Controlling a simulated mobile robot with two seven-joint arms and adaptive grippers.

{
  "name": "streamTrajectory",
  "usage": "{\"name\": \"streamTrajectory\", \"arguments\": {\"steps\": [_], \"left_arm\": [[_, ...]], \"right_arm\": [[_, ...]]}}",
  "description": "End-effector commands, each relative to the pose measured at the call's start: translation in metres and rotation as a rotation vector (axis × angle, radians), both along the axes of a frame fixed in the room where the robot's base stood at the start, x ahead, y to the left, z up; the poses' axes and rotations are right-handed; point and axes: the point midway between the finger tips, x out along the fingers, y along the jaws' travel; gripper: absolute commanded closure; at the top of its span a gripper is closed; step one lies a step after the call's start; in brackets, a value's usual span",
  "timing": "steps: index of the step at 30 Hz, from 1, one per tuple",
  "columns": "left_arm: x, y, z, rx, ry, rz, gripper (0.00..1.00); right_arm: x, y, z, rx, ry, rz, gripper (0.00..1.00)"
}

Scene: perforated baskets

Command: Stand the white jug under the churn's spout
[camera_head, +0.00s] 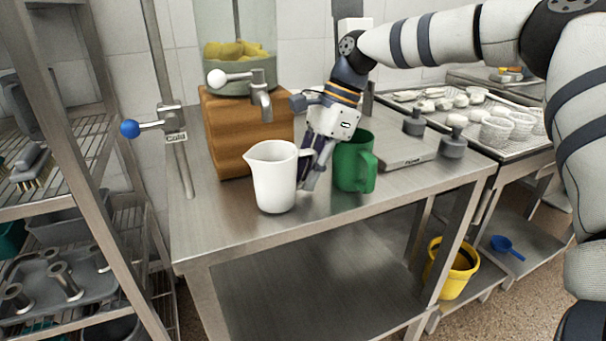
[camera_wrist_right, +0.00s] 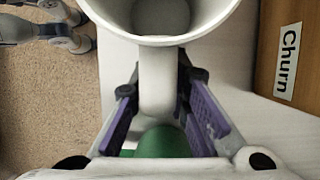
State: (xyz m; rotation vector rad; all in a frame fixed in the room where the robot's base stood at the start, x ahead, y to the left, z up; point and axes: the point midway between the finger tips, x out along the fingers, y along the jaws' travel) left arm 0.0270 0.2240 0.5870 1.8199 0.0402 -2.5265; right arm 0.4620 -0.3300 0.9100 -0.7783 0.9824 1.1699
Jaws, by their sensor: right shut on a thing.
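The white jug (camera_head: 272,180) is upright at the front of the steel table, its lip pointing left and its handle on the right. My right gripper (camera_head: 312,172) is shut on the jug's handle; in the right wrist view its purple pads flank the handle (camera_wrist_right: 156,85). The churn (camera_head: 228,130) is a wooden block topped by a clear vessel with yellow contents; its label shows in the right wrist view (camera_wrist_right: 287,60). Its metal spout (camera_head: 262,104) hangs behind and above the jug. I cannot tell whether the jug's base touches the table. My left gripper is out of view.
A green jug (camera_head: 354,165) stands just right of my gripper. A scale (camera_head: 402,152) with dark weights and a tray of white moulds (camera_head: 508,125) are further right. A pipe with a blue-knobbed tap (camera_head: 130,129) stands left. The table's left front (camera_head: 205,225) is clear.

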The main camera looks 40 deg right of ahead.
Motion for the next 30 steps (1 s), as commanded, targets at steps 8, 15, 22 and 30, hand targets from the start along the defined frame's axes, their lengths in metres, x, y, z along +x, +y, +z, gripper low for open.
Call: {"name": "streamTrajectory", "arguments": {"steps": [8, 15, 22, 30], "left_arm": [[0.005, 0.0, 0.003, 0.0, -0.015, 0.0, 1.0], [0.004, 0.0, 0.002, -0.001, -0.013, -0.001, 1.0], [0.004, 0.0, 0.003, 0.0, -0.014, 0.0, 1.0], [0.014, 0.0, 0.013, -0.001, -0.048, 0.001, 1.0]], "right_arm": [[0.0, 0.0, 0.003, -0.001, -0.007, 0.0, 1.0], [0.0, 0.0, 0.002, 0.0, -0.006, 0.001, 0.64], [0.0, -0.003, 0.01, -0.001, -0.008, -0.001, 0.64], [-0.007, -0.03, 0.078, -0.004, -0.013, -0.005, 0.64]]}}
